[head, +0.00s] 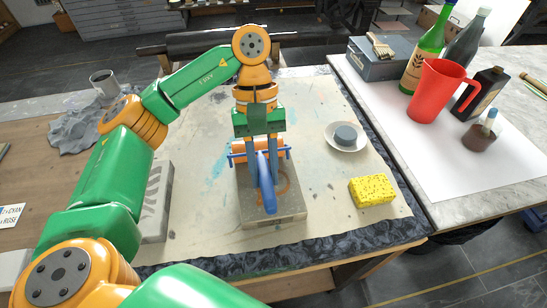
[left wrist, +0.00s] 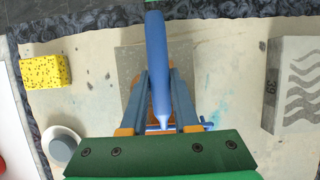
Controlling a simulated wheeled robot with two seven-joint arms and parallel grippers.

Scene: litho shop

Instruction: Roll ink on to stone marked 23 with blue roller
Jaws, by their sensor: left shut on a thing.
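My left gripper (head: 262,180) is shut on the blue handle of the blue roller (head: 268,196). The roller's orange cylinder (head: 239,147) lies across the far end of a grey stone (head: 290,208); I cannot tell whether it touches. This stone has a brownish-orange ring on top, and no number on it is legible. In the left wrist view the blue handle (left wrist: 156,50) runs between the fingers above the same stone (left wrist: 128,62). A second grey stone (head: 156,205) with dark wavy bands lies to the left; its side mark in the wrist view (left wrist: 271,95) looks like 39.
A yellow sponge (head: 372,190) and a white dish with a grey puck (head: 346,136) lie right of the stone. A red jug (head: 433,90), bottles (head: 424,60) and a grey box (head: 380,62) stand on the right table. A grey cloth (head: 80,128) lies far left.

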